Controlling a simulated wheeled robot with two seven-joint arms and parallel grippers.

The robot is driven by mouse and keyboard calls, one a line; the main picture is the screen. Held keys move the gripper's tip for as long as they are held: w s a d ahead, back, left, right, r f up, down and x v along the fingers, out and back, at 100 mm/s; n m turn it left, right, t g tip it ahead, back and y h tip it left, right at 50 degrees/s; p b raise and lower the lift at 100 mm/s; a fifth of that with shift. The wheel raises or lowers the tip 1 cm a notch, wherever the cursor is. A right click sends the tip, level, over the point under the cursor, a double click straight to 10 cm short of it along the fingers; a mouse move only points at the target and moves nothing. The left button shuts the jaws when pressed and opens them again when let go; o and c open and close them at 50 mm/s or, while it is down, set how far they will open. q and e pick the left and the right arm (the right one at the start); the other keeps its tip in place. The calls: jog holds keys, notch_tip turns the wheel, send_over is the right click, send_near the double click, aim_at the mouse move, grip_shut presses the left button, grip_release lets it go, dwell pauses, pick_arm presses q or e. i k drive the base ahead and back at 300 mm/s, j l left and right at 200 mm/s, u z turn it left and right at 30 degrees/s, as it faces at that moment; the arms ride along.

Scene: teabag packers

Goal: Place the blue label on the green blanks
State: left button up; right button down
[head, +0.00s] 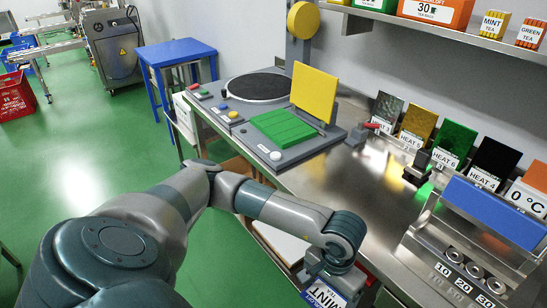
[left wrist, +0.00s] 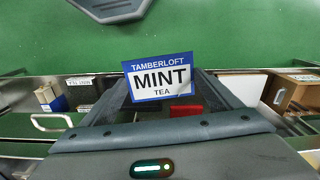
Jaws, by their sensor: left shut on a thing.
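The blue label, a white card with a blue border reading MINT (head: 326,295), is held in my left gripper (head: 334,281) at the bottom of the head view. The label also shows upright and face-on in the left wrist view (left wrist: 160,78), between the dark fingers (left wrist: 165,98). My left gripper is shut on it. The green blanks (head: 283,128) lie side by side on a grey machine (head: 310,148), in front of an upright yellow plate (head: 315,92). The label is well apart from the blanks, nearer to me and lower in the picture. My right gripper is not in view.
A dark round turntable (head: 258,87) and coloured buttons sit left of the blanks. Heat sample plates (head: 455,140) stand along the wall on the steel bench (head: 350,185). A metal unit with a blue panel (head: 492,212) stands at right. A shelf (head: 440,30) hangs above.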

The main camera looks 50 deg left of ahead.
aim_at(282, 124)
jog(key=i+j, duration=0.1)
jog(key=j, duration=1.95)
jog(key=i+z, duration=0.05)
jog(key=i, duration=0.05)
